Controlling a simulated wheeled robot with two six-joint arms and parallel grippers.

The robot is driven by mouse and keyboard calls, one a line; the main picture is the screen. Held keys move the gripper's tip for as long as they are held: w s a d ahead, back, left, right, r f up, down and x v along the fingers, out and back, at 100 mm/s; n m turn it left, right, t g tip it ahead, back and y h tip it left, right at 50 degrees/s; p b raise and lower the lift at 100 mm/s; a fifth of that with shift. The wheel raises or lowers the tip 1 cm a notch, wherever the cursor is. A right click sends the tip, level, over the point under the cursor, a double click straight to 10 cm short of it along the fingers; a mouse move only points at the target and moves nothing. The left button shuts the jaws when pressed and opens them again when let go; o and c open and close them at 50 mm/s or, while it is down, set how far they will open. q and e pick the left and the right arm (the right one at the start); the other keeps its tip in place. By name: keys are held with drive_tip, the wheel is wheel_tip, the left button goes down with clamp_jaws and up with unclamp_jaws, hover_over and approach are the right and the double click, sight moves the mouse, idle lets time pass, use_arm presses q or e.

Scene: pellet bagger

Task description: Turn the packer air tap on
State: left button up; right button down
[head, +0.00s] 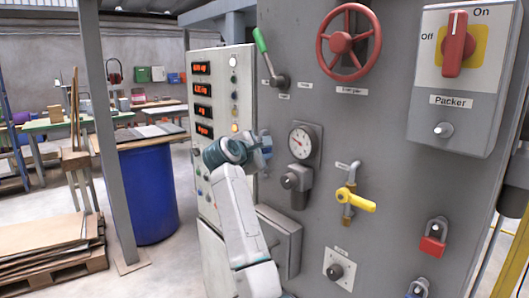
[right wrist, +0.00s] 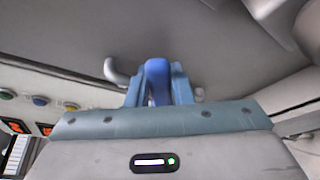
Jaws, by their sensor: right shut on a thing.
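My right gripper (head: 264,146) is up against the grey machine panel, left of the round pressure gauge. In the right wrist view, my right gripper (right wrist: 158,88) is shut on a blue handle (right wrist: 157,76). A grey bent pipe (right wrist: 116,72) comes off the panel beside this handle. In the head view the gripper hides the handle. A yellow-handled tap (head: 355,200) is on a brass-coloured fitting right of and below the gripper, untouched. The small labels near it are too blurred to read, so I cannot tell which tap is the packer air tap. My left gripper is out of view.
A control cabinet with red displays (head: 202,86) stands left. Higher up are a green-handled lever (head: 262,42), a red handwheel (head: 342,42) and a red Packer switch (head: 456,48).

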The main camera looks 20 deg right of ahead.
drive_tip(key=c, duration=1.3)
unclamp_jaws()
drive_tip(key=shift+s+a, duration=0.15)
drive_tip(key=shift+a, duration=0.1)
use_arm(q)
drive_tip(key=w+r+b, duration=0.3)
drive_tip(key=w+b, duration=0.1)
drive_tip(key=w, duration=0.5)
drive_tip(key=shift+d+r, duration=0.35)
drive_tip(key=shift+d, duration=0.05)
use_arm(e)
drive_tip(key=shift+v, duration=5.2)
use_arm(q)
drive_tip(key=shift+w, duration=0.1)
